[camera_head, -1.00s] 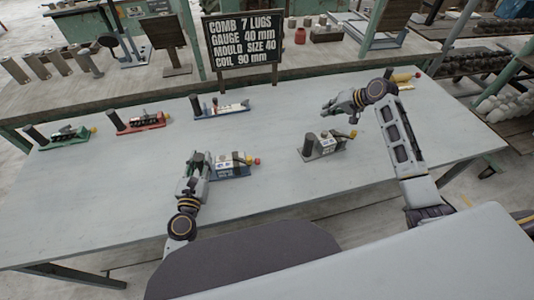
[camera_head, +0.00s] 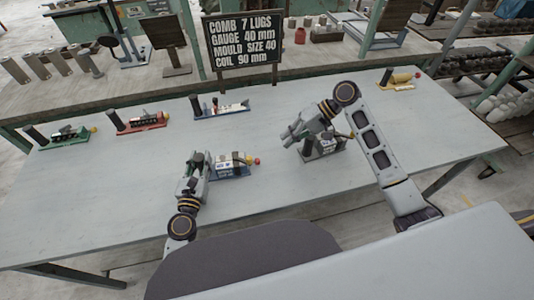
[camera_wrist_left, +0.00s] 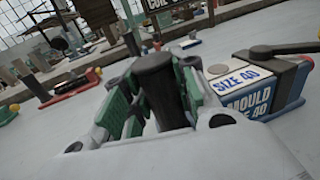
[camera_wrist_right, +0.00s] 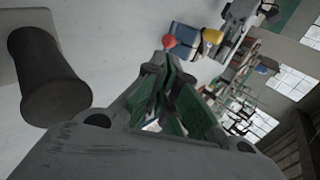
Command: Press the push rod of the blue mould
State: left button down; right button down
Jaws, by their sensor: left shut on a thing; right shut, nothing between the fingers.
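The blue mould (camera_head: 230,168) lies on the table in front of my left gripper. It has a white block marked size 40 (camera_wrist_left: 260,88), and its push rod ends in a red knob (camera_head: 257,161); the knob also shows in the right wrist view (camera_wrist_right: 169,42). My left gripper (camera_head: 198,160) is shut on the mould's dark upright handle (camera_wrist_left: 160,85). My right gripper (camera_head: 289,136) is shut and empty, above the table to the right of the knob and apart from it.
A grey mould (camera_head: 328,150) stands close by my right gripper, its dark post (camera_wrist_right: 50,85) near in the right wrist view. Green (camera_head: 68,139), red (camera_head: 140,125), another blue-based (camera_head: 222,112) and yellow (camera_head: 398,84) devices stand further back. A sign (camera_head: 243,42) rises behind.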

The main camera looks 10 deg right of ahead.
pick_arm(q)
jog(key=shift+f, duration=0.3)
pick_arm(e)
jog(key=shift+a+f, duration=0.1)
jog(key=shift+x, duration=4.85)
jog(key=shift+w, duration=0.1)
jog(key=shift+w+a, duration=0.1)
jog(key=shift+a, duration=1.3)
jog(key=v, duration=1)
jog(key=shift+d, duration=0.1)
